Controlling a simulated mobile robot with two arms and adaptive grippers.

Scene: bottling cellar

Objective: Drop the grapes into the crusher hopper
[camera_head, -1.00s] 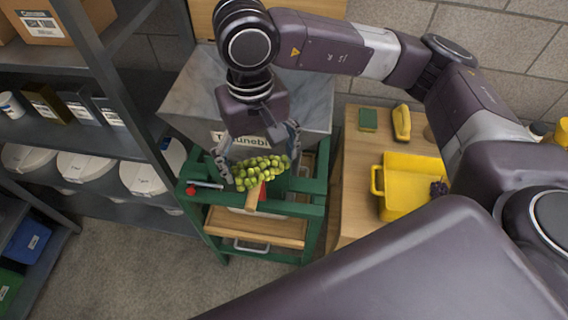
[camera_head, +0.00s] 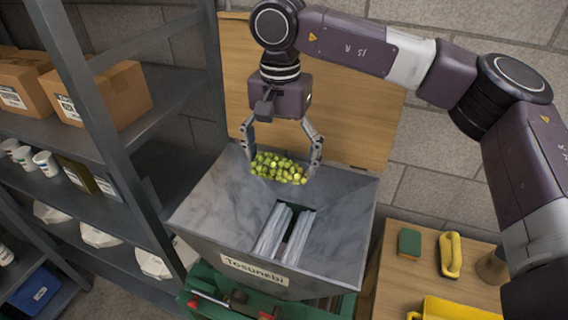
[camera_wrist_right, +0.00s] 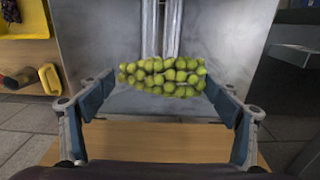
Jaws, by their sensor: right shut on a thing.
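A bunch of green grapes (camera_head: 278,168) is between the fingers of my right gripper (camera_head: 281,162), which is shut on it. The bunch is over the back part of the grey metal crusher hopper (camera_head: 340,215), toward its rear edge. The hopper has a "Tosunebi" label on its front, and two metal rollers (camera_head: 284,234) show at its bottom, in front of the grapes in the head view. The wrist view also shows the grapes (camera_wrist_right: 162,77) between the finger pads, with the rollers beyond. My left gripper is in neither view.
A wooden board (camera_head: 235,75) stands upright behind the hopper. The hopper sits on a green frame (camera_head: 215,290). A shelf rack (camera_head: 140,140) with boxes and cups is at left. A wooden table at right holds a green pad (camera_head: 410,243), a yellow-handled item (camera_head: 451,255) and a yellow bin (camera_head: 455,310).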

